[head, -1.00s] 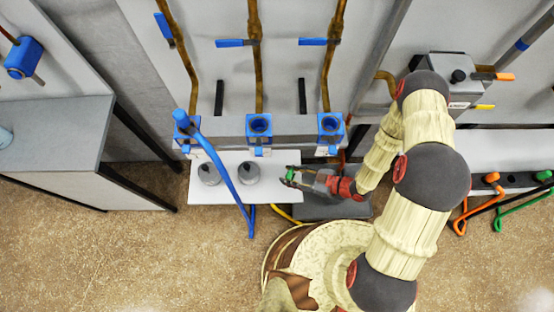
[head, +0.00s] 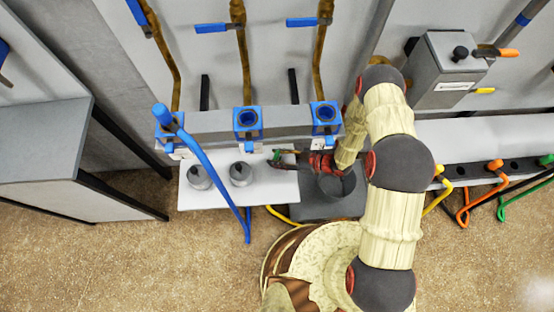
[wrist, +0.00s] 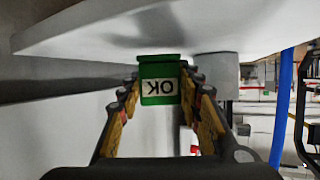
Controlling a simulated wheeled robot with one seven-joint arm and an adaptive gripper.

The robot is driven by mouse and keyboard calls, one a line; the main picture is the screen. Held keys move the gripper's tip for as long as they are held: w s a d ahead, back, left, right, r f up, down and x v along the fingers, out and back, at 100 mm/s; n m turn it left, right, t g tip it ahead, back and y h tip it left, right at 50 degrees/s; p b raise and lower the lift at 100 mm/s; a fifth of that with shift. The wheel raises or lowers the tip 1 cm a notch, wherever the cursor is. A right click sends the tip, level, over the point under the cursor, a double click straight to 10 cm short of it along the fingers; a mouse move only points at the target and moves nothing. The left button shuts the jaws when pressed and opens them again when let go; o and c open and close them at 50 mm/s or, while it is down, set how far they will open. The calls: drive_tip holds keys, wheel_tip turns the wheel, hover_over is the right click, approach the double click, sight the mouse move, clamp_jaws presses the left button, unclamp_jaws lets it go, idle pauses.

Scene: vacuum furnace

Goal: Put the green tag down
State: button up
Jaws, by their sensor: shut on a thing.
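The green tag (wrist: 160,70) is upright in the wrist view, with a white label whose "OK" reads upside down. My gripper (wrist: 160,96) is shut on it, one yellow-padded finger on each side. I cannot tell whether the tag touches the shelf.
Two grey knobbed cylinders (head: 199,177) (head: 241,174) stand on the shelf, left of my gripper. A long blue lever (head: 208,172) slants across the shelf's front. Blue sockets (head: 247,121) line the block behind. The shelf's front right part is bare.

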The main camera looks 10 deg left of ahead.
drive_tip(key=shift+w+f, duration=0.1)
drive_tip(key=shift+f, duration=0.6)
drive_tip(key=shift+r, duration=0.1)
drive_tip(key=o, duration=0.9)
